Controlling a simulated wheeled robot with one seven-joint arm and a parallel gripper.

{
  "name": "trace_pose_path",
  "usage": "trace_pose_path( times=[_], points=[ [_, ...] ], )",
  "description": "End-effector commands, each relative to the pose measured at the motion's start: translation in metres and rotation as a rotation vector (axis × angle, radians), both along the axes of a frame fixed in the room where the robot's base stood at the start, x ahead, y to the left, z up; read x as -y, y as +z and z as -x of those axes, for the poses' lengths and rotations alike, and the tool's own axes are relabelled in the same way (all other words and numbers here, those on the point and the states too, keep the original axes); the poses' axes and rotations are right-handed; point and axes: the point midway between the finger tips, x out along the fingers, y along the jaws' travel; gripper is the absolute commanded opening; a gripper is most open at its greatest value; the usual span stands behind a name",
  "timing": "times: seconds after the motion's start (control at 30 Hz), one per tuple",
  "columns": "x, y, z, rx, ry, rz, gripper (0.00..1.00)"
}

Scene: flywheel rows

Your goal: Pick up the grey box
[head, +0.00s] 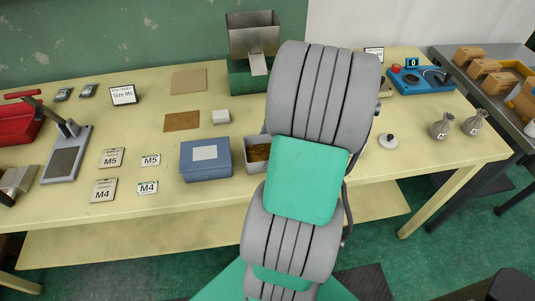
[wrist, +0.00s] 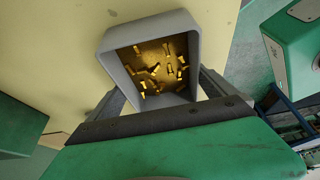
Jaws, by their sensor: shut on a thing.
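The grey box (wrist: 117,77) is an open-topped bin with several small brass-coloured pieces inside. In the wrist view it sits between the two dark fingers of my gripper (wrist: 160,92), one on each side, and the gripper is shut on it. In the head view the left part of the grey box (head: 252,167) shows just right of the blue box. My arm hides the rest of it, and my gripper is hidden there too. I cannot tell whether the box touches the table.
The blue box (head: 206,168) with a white label stands close to the left on the yellow table (head: 330,245). A green machine with a metal hopper (head: 253,35) stands behind. A small white block (head: 221,117) and label cards (head: 112,157) lie left. Two small sacks (head: 442,127) stand right.

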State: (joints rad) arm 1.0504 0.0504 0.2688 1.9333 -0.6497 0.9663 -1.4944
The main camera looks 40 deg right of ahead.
Motion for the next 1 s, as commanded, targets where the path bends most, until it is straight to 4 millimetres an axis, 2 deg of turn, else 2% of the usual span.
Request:
trace_pose_path(
  times=[0.07, 0.37, 0.77, 1.0],
  points=[
    [0.0, 0.001, 0.0, 0.002, 0.001, 0.001, 0.48],
    [0.001, 0.001, 0.0, 0.002, 0.001, 0.001, 0.23],
    [0.002, 0.009, -0.001, 0.005, 0.001, 0.006, 0.22],
    [0.003, 0.036, 0.001, 0.005, -0.002, 0.007, 0.22]
  ],
)
